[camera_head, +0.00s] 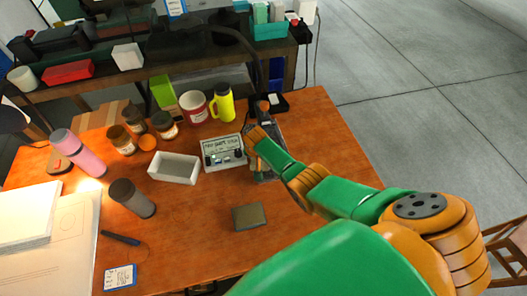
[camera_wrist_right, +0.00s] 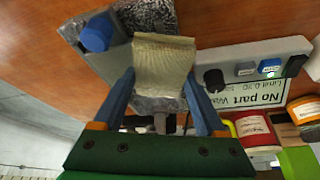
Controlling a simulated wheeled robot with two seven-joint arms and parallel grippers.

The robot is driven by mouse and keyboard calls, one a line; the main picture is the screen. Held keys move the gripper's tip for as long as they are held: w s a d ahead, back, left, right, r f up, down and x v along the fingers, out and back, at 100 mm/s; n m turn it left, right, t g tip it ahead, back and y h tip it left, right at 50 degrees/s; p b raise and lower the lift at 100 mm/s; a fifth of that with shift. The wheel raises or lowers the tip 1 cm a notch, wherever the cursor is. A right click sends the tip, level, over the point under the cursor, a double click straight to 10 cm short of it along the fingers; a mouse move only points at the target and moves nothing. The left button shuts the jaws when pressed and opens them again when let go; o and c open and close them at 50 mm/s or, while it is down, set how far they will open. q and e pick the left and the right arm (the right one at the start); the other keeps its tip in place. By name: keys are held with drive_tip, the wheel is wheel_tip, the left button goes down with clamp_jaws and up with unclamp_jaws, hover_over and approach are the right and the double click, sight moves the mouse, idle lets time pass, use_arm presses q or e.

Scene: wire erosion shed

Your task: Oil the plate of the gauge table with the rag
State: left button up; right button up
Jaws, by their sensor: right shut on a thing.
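My right gripper (camera_wrist_right: 160,76) is shut on a beige folded rag (camera_wrist_right: 164,62), with a blue finger on each side of it. Mottled grey stone-like plate (camera_wrist_right: 147,14) of the gauge table shows beyond the rag, and more grey shows below it. A blue round knob (camera_wrist_right: 97,34) stands beside the plate. The rag lies over the plate in this view; I cannot tell whether they touch. In the head view the gauge table (camera_head: 278,128) is partly hidden by my right arm, and the rag is not clear there. My left gripper is not in view.
A labelled control box (camera_head: 222,152) stands just left of the gauge table. A white tray (camera_head: 174,168), jars, a red-labelled mug (camera_head: 194,106) and a yellow mug (camera_head: 223,102) stand near. A small olive-brown block (camera_head: 248,217) lies in front.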

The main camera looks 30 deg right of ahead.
wheel_tip(320, 180, up, 4)
drive_tip(key=p, duration=0.3)
drive_tip(key=shift+w+f, duration=0.15)
drive_tip(key=shift+r, duration=1.1)
drive_tip(key=shift+r+p, duration=0.3)
drive_tip(key=shift+r, duration=1.2)
drive_tip(key=shift+d, duration=0.1)
